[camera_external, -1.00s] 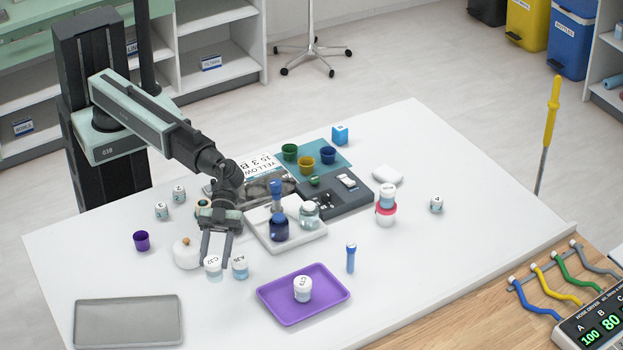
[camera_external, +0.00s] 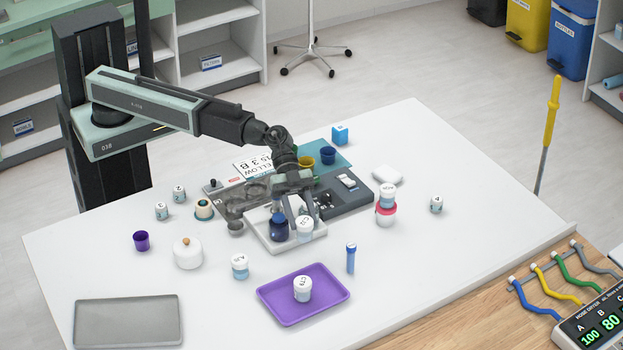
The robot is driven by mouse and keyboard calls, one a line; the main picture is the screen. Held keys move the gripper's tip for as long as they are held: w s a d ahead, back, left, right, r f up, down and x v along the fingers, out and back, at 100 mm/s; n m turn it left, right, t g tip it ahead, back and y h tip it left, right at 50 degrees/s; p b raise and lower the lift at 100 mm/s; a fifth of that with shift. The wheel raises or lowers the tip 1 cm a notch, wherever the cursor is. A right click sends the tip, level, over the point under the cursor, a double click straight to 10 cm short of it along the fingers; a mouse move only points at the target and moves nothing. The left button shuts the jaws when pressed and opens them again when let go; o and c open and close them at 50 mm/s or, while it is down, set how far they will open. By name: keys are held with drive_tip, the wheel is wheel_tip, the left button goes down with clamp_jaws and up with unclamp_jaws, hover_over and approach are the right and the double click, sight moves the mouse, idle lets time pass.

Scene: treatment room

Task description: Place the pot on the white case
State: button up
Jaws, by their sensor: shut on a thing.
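My gripper (camera_external: 301,212) is shut on a small white-lidded pot (camera_external: 304,229) with a pale blue-grey body. The pot is upright, in front of or above the white tray (camera_external: 262,236); any gap beneath it cannot be judged. A small white rounded case (camera_external: 388,174) lies flat on the table, behind and to the right of the gripper, with its top bare. Similar pots stand on the table, including one (camera_external: 240,267) at front left and one on the purple tray (camera_external: 303,289).
A dark blue jar (camera_external: 279,229) stands on the white tray beside the held pot. A dark grey organiser (camera_external: 350,196) lies between the gripper and the case. Stacked pots (camera_external: 386,208) stand in front of the case. The table's right side is mostly clear.

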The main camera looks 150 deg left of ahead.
drive_tip(key=s+a+f+n+y+b, duration=0.1)
drive_tip(key=s+a, duration=0.5)
drive_tip(key=a, duration=0.3)
drive_tip(key=s+a+n+y, duration=0.1)
drive_tip(key=s+a, duration=0.4)
drive_tip(key=a, duration=0.3)
drive_tip(key=s+a+t+y+b, duration=0.1)
drive_tip(key=s+a, duration=0.5)
drive_tip(key=s, duration=0.4)
drive_tip(key=s+a+b, duration=0.1)
drive_tip(key=s+a, duration=0.5)
drive_tip(key=s, duration=0.3)
drive_tip(key=shift+n, duration=0.4)
drive_tip(key=w+a, duration=0.3)
drive_tip(key=w+a+f, duration=0.1)
drive_tip(key=w+a, duration=0.2)
drive_tip(key=a, duration=0.1)
drive_tip(key=w+a+f+b, duration=0.1)
drive_tip(key=w+a, duration=0.3)
drive_tip(key=shift+f, duration=0.1)
drive_tip(key=b, duration=0.4)
hover_over(384, 168)
wheel_tip(384, 168, down, 4)
drive_tip(key=shift+f, duration=0.1)
drive_tip(key=shift+r, duration=0.3)
drive_tip(key=shift+f, duration=0.1)
